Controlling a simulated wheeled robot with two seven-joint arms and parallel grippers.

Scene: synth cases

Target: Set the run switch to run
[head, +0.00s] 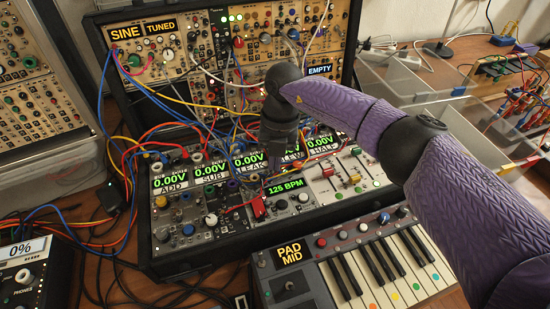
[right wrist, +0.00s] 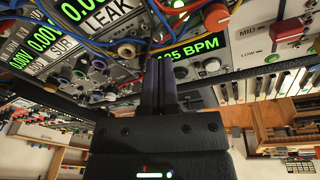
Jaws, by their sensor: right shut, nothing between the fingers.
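The module with the green 125 BPM display (head: 286,187) sits in the lower rack. In the right wrist view the fingers (right wrist: 166,68) are shut and empty, beside the display (right wrist: 197,66). My left gripper is not in view.
Patch cables cross the racks around my right gripper. A keyboard (head: 390,265) stands in front, and a white slider panel (head: 345,175) lies right of the BPM module. Clear bins (head: 420,100) stand at the right. A device reading 0% (head: 20,250) is at the lower left.

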